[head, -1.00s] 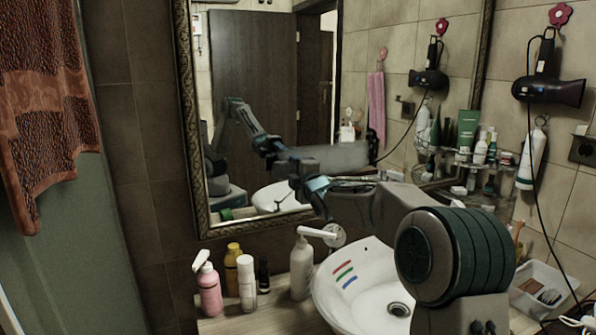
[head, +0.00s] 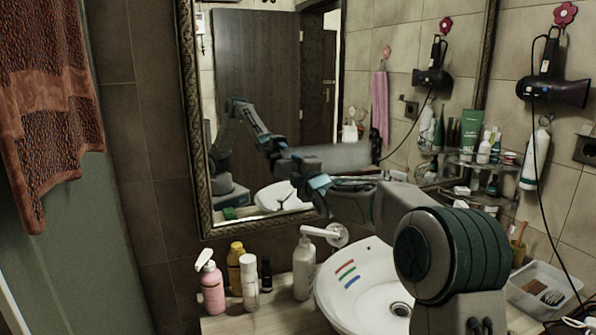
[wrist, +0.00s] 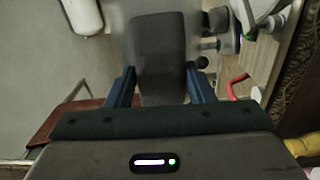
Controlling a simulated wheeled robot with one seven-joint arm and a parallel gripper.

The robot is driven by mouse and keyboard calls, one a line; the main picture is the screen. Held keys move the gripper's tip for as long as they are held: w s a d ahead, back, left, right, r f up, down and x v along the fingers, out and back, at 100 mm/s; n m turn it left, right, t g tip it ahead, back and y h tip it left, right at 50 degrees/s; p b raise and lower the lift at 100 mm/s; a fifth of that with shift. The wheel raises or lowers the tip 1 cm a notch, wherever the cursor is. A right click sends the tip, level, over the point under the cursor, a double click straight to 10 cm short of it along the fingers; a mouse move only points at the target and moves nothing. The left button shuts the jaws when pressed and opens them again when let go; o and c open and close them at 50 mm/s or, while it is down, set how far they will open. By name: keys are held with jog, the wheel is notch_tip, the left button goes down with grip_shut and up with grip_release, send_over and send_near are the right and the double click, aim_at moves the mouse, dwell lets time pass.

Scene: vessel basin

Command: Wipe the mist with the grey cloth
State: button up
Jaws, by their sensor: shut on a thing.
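A hazy grey patch of mist (head: 345,156) lies on the mirror (head: 250,80), in a band right of my gripper's reflection. My gripper (head: 314,184) is close in front of the lower mirror, above the basin. In the wrist view my gripper (wrist: 161,87) has its two blue fingers on either side of the dark grey cloth (wrist: 158,50), which is gripped between them and reaches ahead. In the head view the cloth is not clearly distinguishable from my gripper and its reflection. I cannot tell whether the cloth touches the glass.
A white basin (head: 350,308) is below my arm. A pump bottle (head: 304,268), pink spray bottle (head: 212,288), yellow bottle (head: 235,268) and white bottle (head: 250,283) stand left of it. A glass shelf with toiletries, a hair dryer (head: 553,92) and a plastic box (head: 545,290) are right.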

jog(key=shift+w+a, duration=0.3)
jog(key=shift+w, duration=0.3)
jog(key=shift+d, duration=0.1)
